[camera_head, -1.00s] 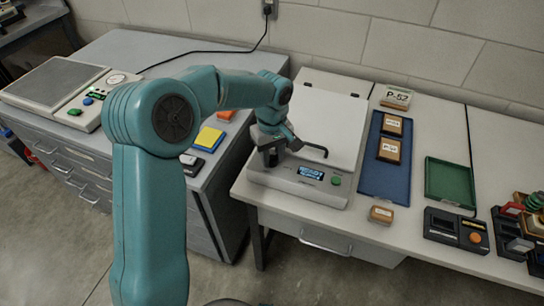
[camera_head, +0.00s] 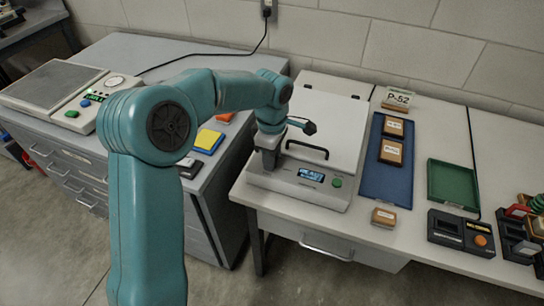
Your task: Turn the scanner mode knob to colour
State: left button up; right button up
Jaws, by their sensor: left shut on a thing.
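The scanner (camera_head: 297,198) is a pale grey flatbed with a white lid (camera_head: 331,121), a black lid handle (camera_head: 306,148), a small lit display (camera_head: 311,175) and a green button (camera_head: 337,183). The lid is down. My left gripper (camera_head: 267,164) points down at the left part of the scanner's front panel, left of the display. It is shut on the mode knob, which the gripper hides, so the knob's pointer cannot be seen. The display text is too small to read surely. My right gripper is not in view.
Right of the scanner lie a blue tray (camera_head: 373,180) with two labelled boxes, a small tan box (camera_head: 383,217), a green tray (camera_head: 452,184) and a dark device with an orange button (camera_head: 460,233). A grey cabinet (camera_head: 118,56) with a scale-like device (camera_head: 52,84) stands left.

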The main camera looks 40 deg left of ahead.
pick_arm(q)
jog(key=shift+a+n, duration=0.1)
jog(key=shift+n, duration=0.2)
jog(key=o, duration=0.8)
jog(key=shift+c, duration=0.2)
notch_tip(320, 180, up, 16)
jog(key=p, duration=0.2)
jog(key=shift+r+p, duration=0.15)
jog(key=shift+p, duration=0.25)
